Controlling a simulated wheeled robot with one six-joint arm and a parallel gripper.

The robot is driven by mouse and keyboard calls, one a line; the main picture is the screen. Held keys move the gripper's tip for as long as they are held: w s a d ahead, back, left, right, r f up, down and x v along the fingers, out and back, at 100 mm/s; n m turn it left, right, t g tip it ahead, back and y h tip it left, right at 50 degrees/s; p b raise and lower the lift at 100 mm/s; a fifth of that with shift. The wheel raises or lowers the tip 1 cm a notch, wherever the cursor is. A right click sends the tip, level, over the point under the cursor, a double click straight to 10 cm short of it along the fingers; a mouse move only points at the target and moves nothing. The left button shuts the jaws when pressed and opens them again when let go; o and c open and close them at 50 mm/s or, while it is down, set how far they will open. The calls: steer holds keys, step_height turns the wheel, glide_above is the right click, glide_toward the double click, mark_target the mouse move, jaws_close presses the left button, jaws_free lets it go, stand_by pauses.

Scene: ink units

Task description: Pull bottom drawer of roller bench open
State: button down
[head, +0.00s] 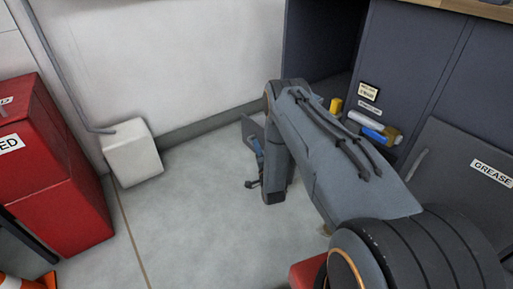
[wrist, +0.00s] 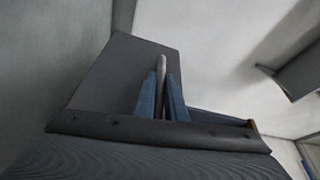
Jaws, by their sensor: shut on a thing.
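The roller bench (head: 322,45) is a dark blue-grey cabinet at the upper right of the head view. A dark flat panel, seemingly the drawer front (wrist: 105,82), fills the middle left of the wrist view. A light grey bar handle (wrist: 161,68) stands up between the two blue fingers of my gripper (wrist: 161,88). The gripper is shut on this handle. In the head view, my gripper (head: 257,154) is partly hidden beside my arm. A corner of the dark panel (head: 250,128) shows behind it, and my arm hides the rest of the drawer.
A grey front labelled GREASE (head: 460,180) is at the right. Yellow, white and blue items (head: 374,134) lie beside my arm. A red cabinet (head: 60,170), a white box (head: 132,153) and an orange cone (head: 30,283) are on the left. The middle floor is clear.

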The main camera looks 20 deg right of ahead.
steer(key=c, duration=1.8)
jaws_free()
steer(key=shift+a, duration=0.1)
steer(key=s+p, duration=0.3)
steer(key=s, duration=0.4)
steer(key=shift+s+a+f, duration=0.25)
steer(key=shift+s+f, duration=0.05)
steer(key=shift+s, duration=0.05)
steer(key=shift+d, duration=0.1)
